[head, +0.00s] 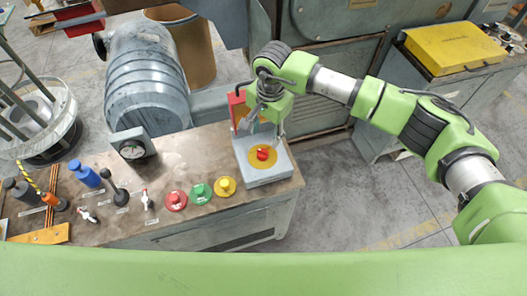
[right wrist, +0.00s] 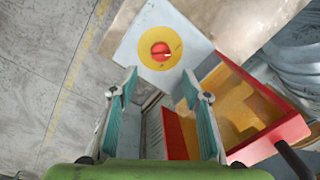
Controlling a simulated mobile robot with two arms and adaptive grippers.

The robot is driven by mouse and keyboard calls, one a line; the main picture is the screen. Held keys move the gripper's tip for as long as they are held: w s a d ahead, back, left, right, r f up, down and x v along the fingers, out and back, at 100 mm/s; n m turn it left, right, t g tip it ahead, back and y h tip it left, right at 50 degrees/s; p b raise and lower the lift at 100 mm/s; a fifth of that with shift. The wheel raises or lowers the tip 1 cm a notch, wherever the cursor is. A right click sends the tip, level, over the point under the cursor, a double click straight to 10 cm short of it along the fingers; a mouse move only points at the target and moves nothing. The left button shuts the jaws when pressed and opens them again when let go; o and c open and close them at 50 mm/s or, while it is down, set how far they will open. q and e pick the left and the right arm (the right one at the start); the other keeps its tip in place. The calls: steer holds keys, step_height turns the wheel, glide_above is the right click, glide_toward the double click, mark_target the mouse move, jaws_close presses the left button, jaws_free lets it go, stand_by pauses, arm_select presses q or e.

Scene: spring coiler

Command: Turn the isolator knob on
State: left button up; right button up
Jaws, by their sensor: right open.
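The isolator knob (head: 263,154) is red and sits at the centre of a yellow disc on a light grey box (head: 284,165) at the bench's right end. My right gripper (head: 261,122) hangs above the far side of the box, apart from the knob. Its two fingers (right wrist: 161,84) are spread wide with nothing between them. My left gripper is not in view.
A red and orange bin (right wrist: 245,107) stands close beside the box. A yellow case (head: 455,48) lies on a far cabinet.

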mark_target(264, 151)
steer(key=f+b, duration=0.1)
steer(key=f, duration=0.2)
steer(key=f+b, duration=0.1)
steer(key=f, duration=0.2)
steer(key=f+b, duration=0.1)
steer(key=f, duration=0.3)
steer(key=shift+w+a+b, duration=0.25)
steer(key=shift+a+b, duration=0.05)
steer(key=shift+b, duration=0.1)
steer(key=shift+c, duration=0.4)
steer(key=c, duration=1)
